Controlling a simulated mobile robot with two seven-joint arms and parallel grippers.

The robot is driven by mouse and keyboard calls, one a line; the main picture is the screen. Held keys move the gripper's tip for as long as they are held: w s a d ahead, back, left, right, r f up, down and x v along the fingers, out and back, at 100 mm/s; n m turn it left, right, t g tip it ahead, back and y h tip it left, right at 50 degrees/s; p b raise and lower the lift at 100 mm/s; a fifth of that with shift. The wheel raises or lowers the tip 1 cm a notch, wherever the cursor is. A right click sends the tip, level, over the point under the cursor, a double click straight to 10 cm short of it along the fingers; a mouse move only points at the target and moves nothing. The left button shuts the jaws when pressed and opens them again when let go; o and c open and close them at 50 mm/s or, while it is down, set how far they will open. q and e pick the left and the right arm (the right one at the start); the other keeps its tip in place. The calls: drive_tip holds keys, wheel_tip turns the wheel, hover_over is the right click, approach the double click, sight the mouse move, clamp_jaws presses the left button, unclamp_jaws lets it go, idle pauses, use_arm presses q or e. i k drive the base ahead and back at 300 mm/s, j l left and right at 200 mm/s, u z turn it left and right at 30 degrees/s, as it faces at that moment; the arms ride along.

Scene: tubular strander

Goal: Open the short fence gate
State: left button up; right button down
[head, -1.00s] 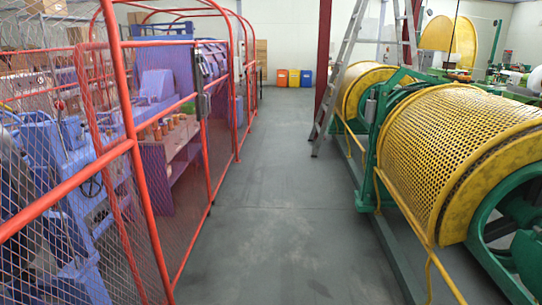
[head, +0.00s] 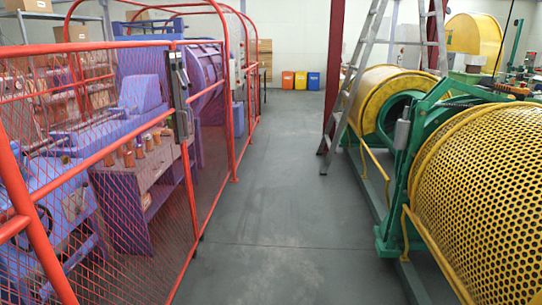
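A red-framed wire mesh fence (head: 95,165) runs along the left side of the aisle, with purple machinery behind it. A dark latch or lock box (head: 181,95) sits on a red upright at the end of the nearest mesh panel. A second grey box (head: 236,75) is on the fence farther along. I cannot tell for sure which panel is the short gate. The panels I see stand in line along the aisle. Neither of my grippers shows in the head view.
The grey floor aisle (head: 270,210) is clear ahead. A stepladder (head: 350,85) leans into the aisle's right side. Red, yellow and blue bins (head: 300,81) stand at the far wall.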

sight(17, 51)
drive_tip(key=i, duration=1.7)
